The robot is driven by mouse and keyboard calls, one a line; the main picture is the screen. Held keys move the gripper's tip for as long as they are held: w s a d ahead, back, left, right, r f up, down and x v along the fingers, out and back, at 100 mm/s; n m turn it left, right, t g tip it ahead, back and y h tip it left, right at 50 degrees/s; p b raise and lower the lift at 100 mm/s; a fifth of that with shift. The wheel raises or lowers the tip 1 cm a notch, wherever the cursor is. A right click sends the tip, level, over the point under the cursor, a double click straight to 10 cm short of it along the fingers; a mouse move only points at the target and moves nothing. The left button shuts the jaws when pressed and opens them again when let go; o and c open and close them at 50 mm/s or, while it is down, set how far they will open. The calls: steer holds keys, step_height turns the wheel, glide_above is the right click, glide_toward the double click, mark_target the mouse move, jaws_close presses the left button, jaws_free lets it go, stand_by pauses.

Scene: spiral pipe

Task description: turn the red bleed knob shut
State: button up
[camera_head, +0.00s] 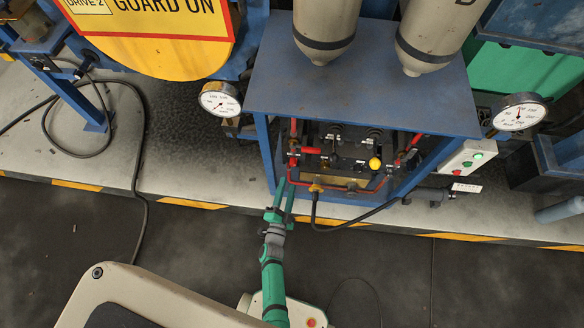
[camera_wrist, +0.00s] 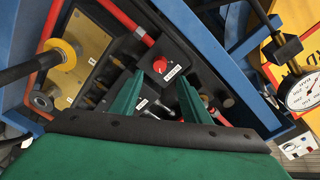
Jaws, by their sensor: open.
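A round red knob (camera_wrist: 160,63) with a small white label beside it sits on a dark block in the wrist view. I take it to be the bleed knob. In the head view a red knob (camera_head: 292,161) shows at the left of the valve panel, close to the blue frame leg; I cannot tell surely that it is the same one. My gripper (camera_head: 286,185) is open and empty, at the lower left front of the panel. In the wrist view its two green fingers (camera_wrist: 160,82) point toward the red knob, which appears between and just beyond their tips.
Red pipes (camera_wrist: 125,16), a blue frame (camera_wrist: 200,50) and a gauge (camera_wrist: 300,93) surround the panel closely. A yellow knob (camera_head: 375,163) sits to the right. A black hose (camera_head: 350,224) hangs in front. The dark floor (camera_head: 200,250) before the panel is mostly clear.

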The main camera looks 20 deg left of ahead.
mark_target(292, 166)
steer(key=w, duration=0.6)
steer(key=w+a, duration=0.1)
steer(key=w, duration=0.2)
steer(key=shift+a, duration=0.1)
steer(key=c, duration=1)
